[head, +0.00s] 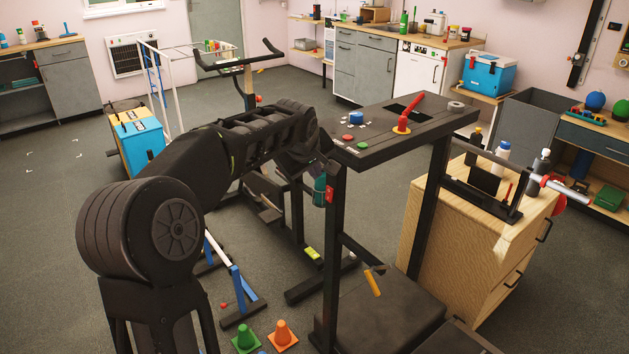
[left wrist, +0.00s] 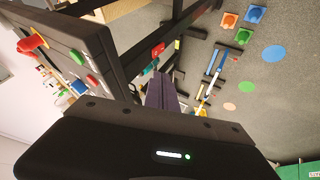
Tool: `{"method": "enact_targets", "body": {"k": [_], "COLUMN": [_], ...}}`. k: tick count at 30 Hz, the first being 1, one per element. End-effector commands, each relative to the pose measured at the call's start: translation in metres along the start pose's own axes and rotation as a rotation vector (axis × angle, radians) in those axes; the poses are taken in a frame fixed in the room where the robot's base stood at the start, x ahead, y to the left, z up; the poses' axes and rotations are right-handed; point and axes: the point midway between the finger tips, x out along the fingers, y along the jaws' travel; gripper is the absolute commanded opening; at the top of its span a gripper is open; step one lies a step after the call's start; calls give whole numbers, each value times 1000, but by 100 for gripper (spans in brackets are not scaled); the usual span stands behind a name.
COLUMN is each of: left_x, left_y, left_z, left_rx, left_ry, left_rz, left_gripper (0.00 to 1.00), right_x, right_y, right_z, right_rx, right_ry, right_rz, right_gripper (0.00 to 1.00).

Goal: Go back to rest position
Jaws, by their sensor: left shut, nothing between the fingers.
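My left arm reaches in from the lower left in the head view. Its gripper (head: 317,168) hangs beside the left edge of a black stand's top (head: 385,135), partly hidden by the arm and dark against the stand. In the left wrist view the purple-grey fingers (left wrist: 162,92) are closed together with nothing held. The stand's top (left wrist: 60,50) shows close by at the left of that view. I cannot tell whether the gripper touches the stand. My right gripper is not in view.
The stand's top carries a red lever (head: 410,112) and coloured buttons. A wooden cabinet (head: 465,245) with bottles stands to the right. Green (head: 246,338) and orange (head: 282,334) cones stand on the floor in front. Open floor (head: 50,240) lies to the left.

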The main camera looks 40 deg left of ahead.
Motion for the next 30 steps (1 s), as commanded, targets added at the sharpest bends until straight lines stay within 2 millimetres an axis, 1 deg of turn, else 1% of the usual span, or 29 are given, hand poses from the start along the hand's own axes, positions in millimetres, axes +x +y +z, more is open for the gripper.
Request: {"method": "enact_targets", "body": {"k": [4,21,23,25,26,28,29,30], "left_x": [-5,-5,-5,-4,-1,14,24,39], "left_y": [1,1,5,16,22,34,37,40], "left_z": [0,-1,-3,-6,-3,20,35,57], "left_rx": [0,19,52,116,154,256,298,348], "left_ry": [1,1,11,32,38,33,22,4], "left_rz": [0,1,16,63,89,156,178,202], "left_gripper": [0,0,0,0,0,0,0,0], "right_x": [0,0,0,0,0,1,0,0], "right_y": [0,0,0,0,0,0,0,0], "right_z": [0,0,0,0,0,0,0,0], "right_rx": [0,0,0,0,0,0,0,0], "right_ry": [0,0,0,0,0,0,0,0], "right_rz": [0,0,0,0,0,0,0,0], "right_gripper": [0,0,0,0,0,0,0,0]}}
